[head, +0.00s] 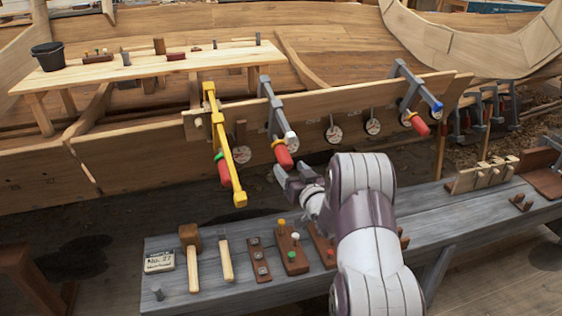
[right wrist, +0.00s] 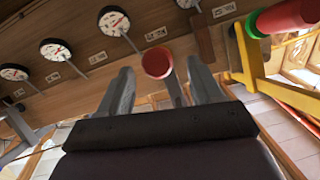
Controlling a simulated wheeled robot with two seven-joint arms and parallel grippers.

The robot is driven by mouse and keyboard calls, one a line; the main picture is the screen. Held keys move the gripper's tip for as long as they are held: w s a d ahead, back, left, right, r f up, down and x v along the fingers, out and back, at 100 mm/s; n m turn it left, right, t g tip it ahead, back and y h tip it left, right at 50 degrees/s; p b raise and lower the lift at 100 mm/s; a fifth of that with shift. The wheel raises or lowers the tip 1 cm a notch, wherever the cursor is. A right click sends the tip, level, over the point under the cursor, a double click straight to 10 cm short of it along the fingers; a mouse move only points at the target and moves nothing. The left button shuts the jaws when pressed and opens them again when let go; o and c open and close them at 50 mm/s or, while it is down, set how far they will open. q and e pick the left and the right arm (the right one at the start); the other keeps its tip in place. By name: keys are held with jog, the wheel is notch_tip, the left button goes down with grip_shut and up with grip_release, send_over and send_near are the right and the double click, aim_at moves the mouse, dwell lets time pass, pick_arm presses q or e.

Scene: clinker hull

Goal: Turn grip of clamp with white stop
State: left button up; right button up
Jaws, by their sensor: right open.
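The clamp with the white stop (head: 291,135) is the middle one of three on the plank, a grey bar clamp (head: 268,95). Its red grip (head: 283,157) hangs below, tilted, with a yellow collar at its top. My right gripper (head: 292,175) is open just below this grip. In the right wrist view the round end of the red grip (right wrist: 157,62) shows between the two spread fingers, with gaps on both sides. I cannot tell how deep it reaches between them. My left gripper is not in view.
A yellow clamp (head: 213,125) with a green-collared red grip (head: 224,172) hangs to the left. A grey clamp with a blue stop (head: 437,106) is at the right. Dials (head: 333,134) line the plank. A grey bench (head: 430,205) with tools stands below.

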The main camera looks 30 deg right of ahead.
aim_at(282, 159)
jog(key=w, duration=0.5)
jog(key=shift+w+d+f, duration=0.2)
jog(key=shift+w+d, duration=0.05)
jog(key=shift+d, duration=0.15)
jog(key=shift+w+r, duration=0.1)
jog(key=shift+w, duration=0.4)
jog(key=c, duration=1)
jog(key=shift+b, duration=0.35)
